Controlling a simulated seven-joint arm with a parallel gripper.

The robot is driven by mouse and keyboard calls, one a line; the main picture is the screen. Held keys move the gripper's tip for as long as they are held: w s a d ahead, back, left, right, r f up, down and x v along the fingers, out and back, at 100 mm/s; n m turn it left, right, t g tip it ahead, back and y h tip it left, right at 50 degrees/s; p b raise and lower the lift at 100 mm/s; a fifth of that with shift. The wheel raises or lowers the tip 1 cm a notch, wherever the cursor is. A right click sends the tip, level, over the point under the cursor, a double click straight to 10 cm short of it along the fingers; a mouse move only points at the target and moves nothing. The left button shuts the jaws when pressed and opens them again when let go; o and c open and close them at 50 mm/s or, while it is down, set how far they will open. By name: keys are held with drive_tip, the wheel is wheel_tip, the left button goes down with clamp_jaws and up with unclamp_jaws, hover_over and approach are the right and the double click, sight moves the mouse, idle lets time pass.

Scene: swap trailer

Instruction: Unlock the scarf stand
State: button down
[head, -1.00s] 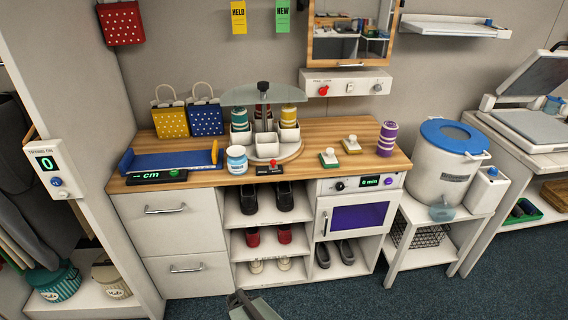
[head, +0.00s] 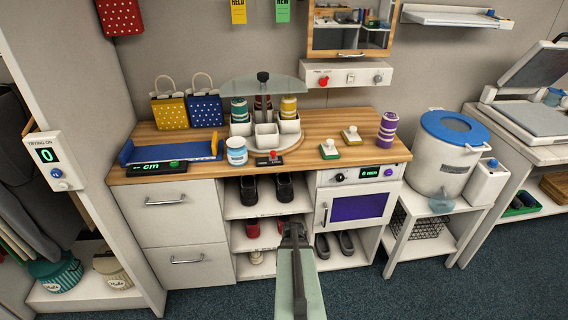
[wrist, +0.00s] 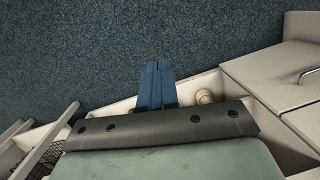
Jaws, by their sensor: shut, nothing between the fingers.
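The scarf stand (head: 263,134) is a round turntable on the wooden counter, with a dark central post, a glass-like half canopy, white cups and rolled scarves in teal, red and yellow. A small black plate with a red knob (head: 272,155) sits at its front edge; I cannot tell its lock state. My gripper (head: 293,230) is in front of the shoe shelves, below the counter and well apart from the stand. In the wrist view its blue fingers (wrist: 158,70) are shut and empty, above the floor and shelf edge.
A white-and-blue jar (head: 236,152) stands left of the red knob. A blue tray (head: 170,152) lies further left. Two stamp-like blocks (head: 329,150) and a purple roll (head: 387,130) stand to the right. The counter's front edge lies above my gripper.

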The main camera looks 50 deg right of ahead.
sight(273, 155)
drive_tip(key=s+d+r+m+t+h, duration=0.1)
drive_tip(key=s+d+r+m+t, duration=0.2)
drive_tip(key=d+r, duration=0.8)
drive_tip(key=s+d+r+m+t+h, duration=0.1)
drive_tip(key=d+r+m+t, duration=0.25)
drive_tip(key=d+r, duration=0.8)
drive_tip(key=w+r+n+t+y, duration=0.1)
drive_tip(key=w+r+t, duration=0.1)
drive_tip(key=r, duration=0.3)
drive_tip(key=w+r+n+t+y, duration=0.1)
drive_tip(key=w+r+t+y, duration=0.1)
drive_tip(key=w+r+t, duration=0.1)
drive_tip(key=w+d+r+n+t+y, duration=0.1)
drive_tip(key=w+r+t, duration=0.1)
drive_tip(key=r+t, duration=0.2)
wheel_tip(273, 155, up, 4)
drive_tip(key=shift+w+f+y, duration=0.1)
drive_tip(key=shift+w+y, duration=0.15)
drive_tip(key=shift+y, duration=0.15)
drive_tip(key=x, duration=1.4)
drive_tip(key=shift+w, duration=0.1)
